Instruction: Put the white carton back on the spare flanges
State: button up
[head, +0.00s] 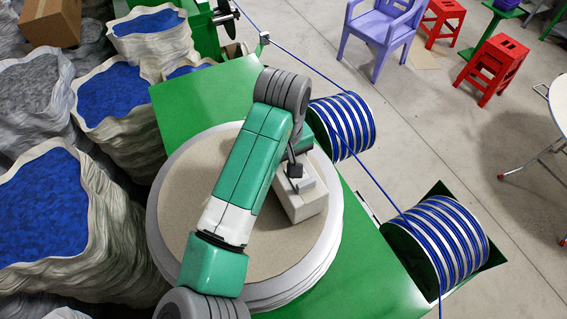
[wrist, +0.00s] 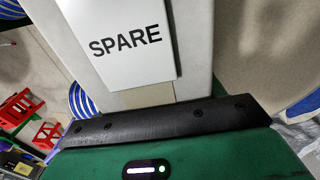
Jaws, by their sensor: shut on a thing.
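The white carton (head: 305,206) is held by my gripper (head: 297,178) over the right part of the round stack of spare flanges (head: 183,200). The stack has a beige top and a pale rim. My arm hides part of both the carton and the stack. In the wrist view the carton (wrist: 140,72) fills the upper middle, with a white label reading SPARE. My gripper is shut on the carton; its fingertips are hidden. I cannot tell whether the carton touches the flange top. A beige surface, probably the flange top (wrist: 243,75), shows right of the carton.
A green machine bed (head: 365,262) lies under and around the stack. Two blue cable reels (head: 343,127) (head: 447,240) sit to its right, with blue cable running past. Sacks of blue material (head: 45,210) crowd the left. Red stools (head: 492,68) and a purple chair (head: 383,30) stand at the upper right.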

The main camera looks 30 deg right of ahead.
jog(key=shift+f, duration=0.4)
jog(key=shift+f, duration=0.15)
jog(key=o, duration=1.7)
notch_tip(320, 180, up, 12)
jog(key=shift+f, duration=0.2)
jog(key=shift+r, duration=0.3)
jog(key=shift+d, duration=0.1)
